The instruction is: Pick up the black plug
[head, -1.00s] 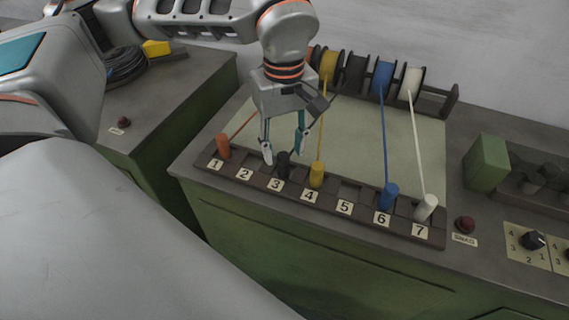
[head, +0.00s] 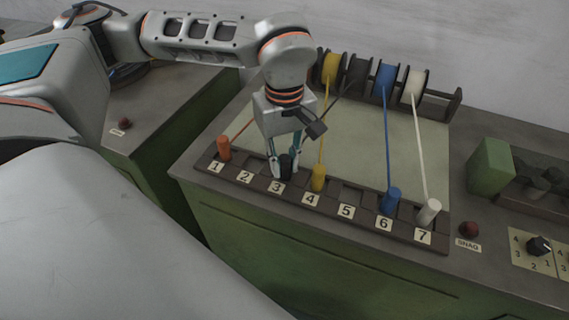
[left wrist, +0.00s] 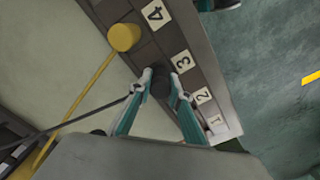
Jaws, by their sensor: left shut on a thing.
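The black plug (head: 287,165) stands at slot 3 of the numbered rack (head: 345,211) in the head view. My left gripper (head: 285,172) has come down over it, and its fingers are shut on the plug from both sides. In the left wrist view, the black plug (left wrist: 160,84) sits between the fingertips of my left gripper (left wrist: 161,80). A black cord runs from the plug up toward the dark spool (head: 357,72). Whether the plug's base is clear of the slot cannot be told. My right gripper is not in view.
An orange plug (head: 223,148) stands at slot 1, a yellow plug (head: 318,178) close by at slot 4, a blue plug (head: 390,201) at 6 and a white plug (head: 428,212) at 7. Their cords run back to spools. A green block (head: 490,166) stands at right.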

